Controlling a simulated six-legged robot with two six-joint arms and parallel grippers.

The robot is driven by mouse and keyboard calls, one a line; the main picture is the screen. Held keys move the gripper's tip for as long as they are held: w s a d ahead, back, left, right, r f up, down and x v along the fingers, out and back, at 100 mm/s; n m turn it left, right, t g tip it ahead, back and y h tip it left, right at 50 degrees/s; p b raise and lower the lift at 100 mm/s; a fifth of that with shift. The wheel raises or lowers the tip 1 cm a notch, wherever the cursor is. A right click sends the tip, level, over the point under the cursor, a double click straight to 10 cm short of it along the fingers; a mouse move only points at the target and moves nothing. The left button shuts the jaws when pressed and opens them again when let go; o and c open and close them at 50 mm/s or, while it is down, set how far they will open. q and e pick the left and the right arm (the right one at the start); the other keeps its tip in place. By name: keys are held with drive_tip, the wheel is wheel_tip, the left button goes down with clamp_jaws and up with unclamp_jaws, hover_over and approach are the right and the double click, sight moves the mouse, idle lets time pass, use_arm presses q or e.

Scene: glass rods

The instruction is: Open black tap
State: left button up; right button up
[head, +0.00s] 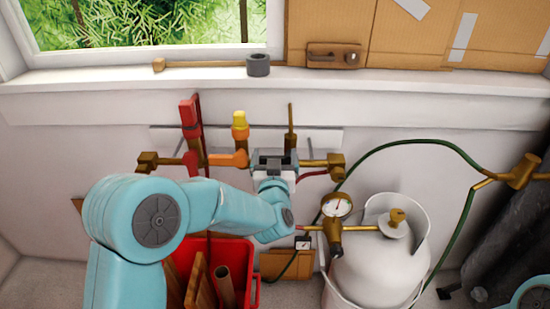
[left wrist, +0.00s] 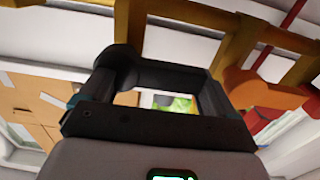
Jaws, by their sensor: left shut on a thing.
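A brass pipe run on the wall carries a red tap (head: 190,118) with its long red handle upright and an orange tap (head: 229,159) with its orange lever lying sideways. My left gripper (head: 274,161) is at the run's right part, shut on the black tap, which it mostly hides. In the left wrist view, a dark bar (left wrist: 168,72) spans between the dark fingers, in front of brass pipe (left wrist: 230,35). Where handle ends and finger begins is hard to tell there. The orange lever (left wrist: 262,92) is at that view's right. My right gripper is not in view.
A white gas cylinder (head: 376,262) with a brass valve and gauge (head: 337,205) stands at right, with a green hose (head: 400,146) above. A red crate (head: 247,255) holding wooden pieces is below. A mallet (head: 258,65) lies on the windowsill.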

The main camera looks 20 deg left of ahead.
use_arm(q)
wheel_tip(320, 180, down, 2)
drive_tip(key=n+b, duration=0.4)
drive_tip(key=b, duration=0.3)
drive_tip(key=shift+f+b, duration=0.1)
drive_tip(key=shift+b, duration=0.2)
drive_tip(key=shift+n+b, duration=0.3)
drive_tip(key=shift+n, duration=0.3)
drive_tip(key=o, duration=1.2)
drive_tip(key=v, duration=1.6)
drive_tip(key=shift+s+r, duration=0.2)
drive_tip(key=shift+r, duration=0.05)
